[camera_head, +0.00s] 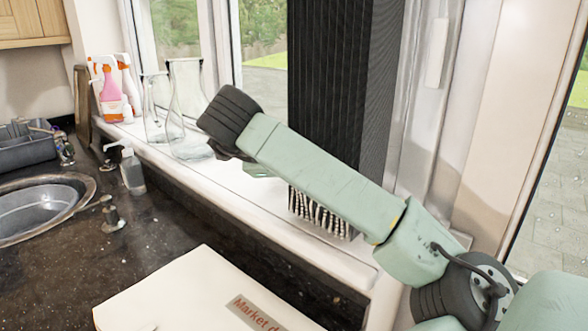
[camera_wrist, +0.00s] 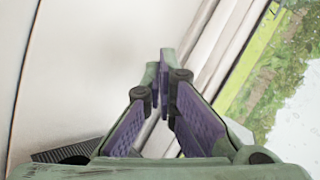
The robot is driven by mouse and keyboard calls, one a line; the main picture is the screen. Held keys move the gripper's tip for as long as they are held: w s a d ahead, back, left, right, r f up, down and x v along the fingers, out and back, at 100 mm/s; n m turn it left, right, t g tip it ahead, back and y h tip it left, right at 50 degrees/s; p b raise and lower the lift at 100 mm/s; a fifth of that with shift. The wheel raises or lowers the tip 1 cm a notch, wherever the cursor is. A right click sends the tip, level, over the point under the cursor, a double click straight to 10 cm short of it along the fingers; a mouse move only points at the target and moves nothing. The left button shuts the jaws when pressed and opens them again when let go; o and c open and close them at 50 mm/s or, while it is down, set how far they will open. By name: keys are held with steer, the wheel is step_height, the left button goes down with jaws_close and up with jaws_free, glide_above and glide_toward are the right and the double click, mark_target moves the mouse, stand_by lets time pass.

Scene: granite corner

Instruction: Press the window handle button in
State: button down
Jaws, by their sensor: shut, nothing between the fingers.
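My gripper (camera_wrist: 160,68) is shut and empty in the wrist view, its purple-padded fingers together at the tips. The tips point toward pale window framing (camera_wrist: 215,50); I cannot tell whether they touch it. In the head view my green arm reaches up and left across the sill, and the gripper is hidden behind it. A white upright piece (camera_head: 437,52) on the window frame at upper right may be the window handle. No button can be made out on it. No handle or button is clear in the wrist view.
A tall dark ribbed object (camera_head: 340,70) stands on the white sill (camera_head: 270,205) behind my arm. Glass flasks (camera_head: 187,100) and spray bottles (camera_head: 110,90) stand further left. A soap bottle (camera_head: 132,170), a sink (camera_head: 40,208) and a box (camera_head: 190,295) are on the dark counter.

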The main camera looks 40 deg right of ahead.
steer(key=shift+s+a+r, duration=0.1)
steer(key=shift+s+a, duration=0.1)
steer(key=shift+a, duration=0.4)
steer(key=shift+a, duration=0.1)
steer(key=shift+a+b, duration=1.15)
steer(key=shift+a, duration=0.75)
steer(key=shift+s+a, duration=0.1)
steer(key=shift+a, duration=0.45)
